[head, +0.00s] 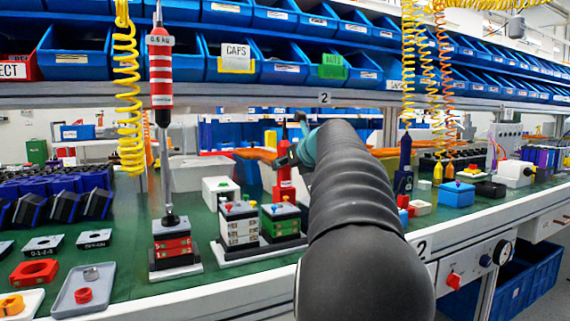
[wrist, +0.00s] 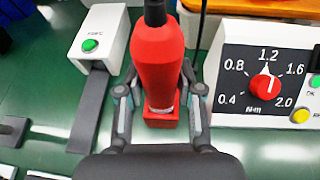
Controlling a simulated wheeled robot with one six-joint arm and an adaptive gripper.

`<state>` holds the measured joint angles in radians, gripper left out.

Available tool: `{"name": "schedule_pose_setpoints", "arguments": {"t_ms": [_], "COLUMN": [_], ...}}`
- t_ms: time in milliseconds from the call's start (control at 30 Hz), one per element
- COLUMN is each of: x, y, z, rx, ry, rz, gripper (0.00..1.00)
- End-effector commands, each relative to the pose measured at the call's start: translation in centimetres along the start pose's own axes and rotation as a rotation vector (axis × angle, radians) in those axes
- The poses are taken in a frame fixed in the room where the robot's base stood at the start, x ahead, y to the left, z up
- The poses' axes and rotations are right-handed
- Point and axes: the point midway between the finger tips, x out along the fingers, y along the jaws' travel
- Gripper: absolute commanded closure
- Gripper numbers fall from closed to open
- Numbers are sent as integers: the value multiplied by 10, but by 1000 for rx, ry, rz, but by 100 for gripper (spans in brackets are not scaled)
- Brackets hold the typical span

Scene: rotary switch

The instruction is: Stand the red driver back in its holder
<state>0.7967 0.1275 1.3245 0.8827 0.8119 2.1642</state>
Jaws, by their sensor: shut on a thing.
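The red driver (wrist: 158,68) is between the fingers of my gripper (wrist: 160,98) in the wrist view, with its black end toward the top of the picture. My gripper is shut on it, one finger on each side. A red square block (wrist: 160,120), perhaps the holder, shows under the driver's silver collar; I cannot tell whether the driver is seated in it. In the head view the red driver (head: 284,184) shows just left of my arm, roughly upright, and my gripper is mostly hidden.
A dial box (wrist: 265,85) with a red knob pointing near 1.2 stands right of the driver. A white box with a green button (wrist: 100,42) is on the left. A red-and-white driver (head: 160,70) hangs over stacked blocks (head: 173,245). A dark blue driver (head: 404,165) stands right.

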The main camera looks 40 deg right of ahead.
Motion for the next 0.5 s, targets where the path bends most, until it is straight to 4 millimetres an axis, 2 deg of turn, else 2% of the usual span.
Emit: {"name": "schedule_pose_setpoints", "arguments": {"t_ms": [100,133,167,267,300,367,400,500], "x": [0,0,0,0,0,0,1,1], "y": [0,0,0,0,0,0,0,0], "z": [0,-1,-1,-1,-1,-1,-1,-1], "rx": [0,0,0,0,1,1,1,1], "ry": [0,0,0,0,1,1,1,1], "rz": [0,0,0,1,1,1,1,1], "gripper": [100,67,74,75,54,39,34,34]}}
